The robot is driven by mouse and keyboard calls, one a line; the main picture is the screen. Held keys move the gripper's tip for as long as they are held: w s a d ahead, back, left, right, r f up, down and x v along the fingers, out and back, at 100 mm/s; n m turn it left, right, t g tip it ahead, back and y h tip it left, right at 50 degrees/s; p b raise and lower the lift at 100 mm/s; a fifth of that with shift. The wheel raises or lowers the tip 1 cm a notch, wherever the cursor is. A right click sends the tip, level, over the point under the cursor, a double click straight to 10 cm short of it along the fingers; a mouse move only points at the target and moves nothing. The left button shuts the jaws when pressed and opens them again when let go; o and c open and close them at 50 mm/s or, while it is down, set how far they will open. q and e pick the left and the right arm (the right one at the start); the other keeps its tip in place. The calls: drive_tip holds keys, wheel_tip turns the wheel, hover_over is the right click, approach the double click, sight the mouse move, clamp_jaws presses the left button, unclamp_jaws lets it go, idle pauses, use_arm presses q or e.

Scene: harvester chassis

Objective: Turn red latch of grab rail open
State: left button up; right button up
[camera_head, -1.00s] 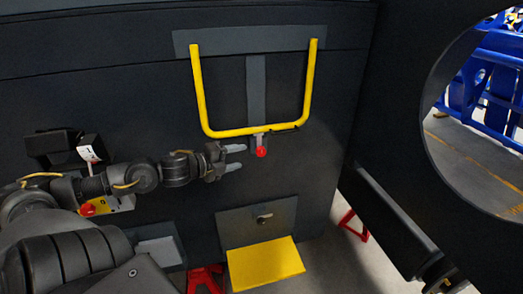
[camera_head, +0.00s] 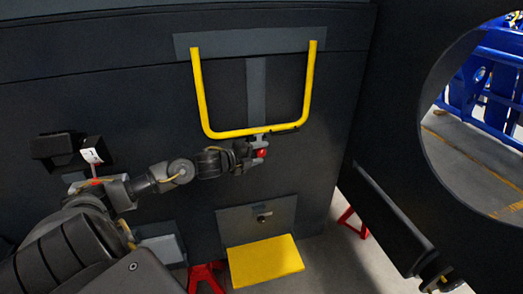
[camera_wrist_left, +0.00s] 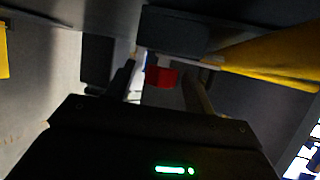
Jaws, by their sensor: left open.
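The yellow U-shaped grab rail (camera_head: 307,90) is mounted on the dark chassis panel. The red latch (camera_head: 262,153) sits just under the middle of its lower bar. My left gripper (camera_head: 256,151) is at the latch, its fingers around or right beside it. In the left wrist view the red latch (camera_wrist_left: 161,76) shows between the two open fingers (camera_wrist_left: 160,84), with the yellow rail (camera_wrist_left: 275,60) to the right. I cannot tell whether the fingers touch the latch.
A yellow step (camera_head: 265,261) juts out below the rail, under a small panel with a handle (camera_head: 263,217). A dark wall with a round opening stands at the right. Red stands (camera_head: 352,222) show near the floor. A black box (camera_head: 60,150) is at the left.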

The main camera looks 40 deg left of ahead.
use_arm(q)
drive_tip(key=shift+w+d+f, duration=0.15)
drive_tip(key=shift+w, duration=0.45)
use_arm(e)
drive_tip(key=shift+r, duration=0.3)
